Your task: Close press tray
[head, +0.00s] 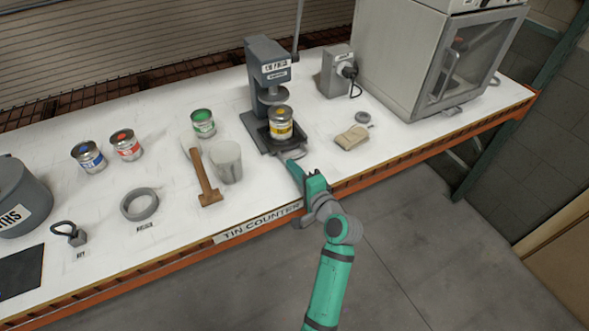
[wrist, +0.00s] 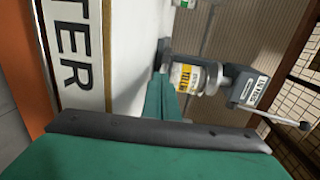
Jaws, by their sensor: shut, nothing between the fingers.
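The grey tin press (head: 268,75) stands on the white counter and carries a "TIN PRESS" label. Its tray (head: 294,153) juts out at the front of the base. A tin with a yellow label (head: 281,124) stands upright on the tray under the press head. The press also shows sideways in the wrist view (wrist: 243,88), with the yellow tin (wrist: 187,77) beside it. My gripper (head: 291,165) is shut and empty at the tray's front edge. Whether it touches the tray is hard to tell.
A folded cloth (head: 352,137) lies to the right. A grey socket box (head: 337,72) and a large glass-doored cabinet (head: 440,60) stand behind it.

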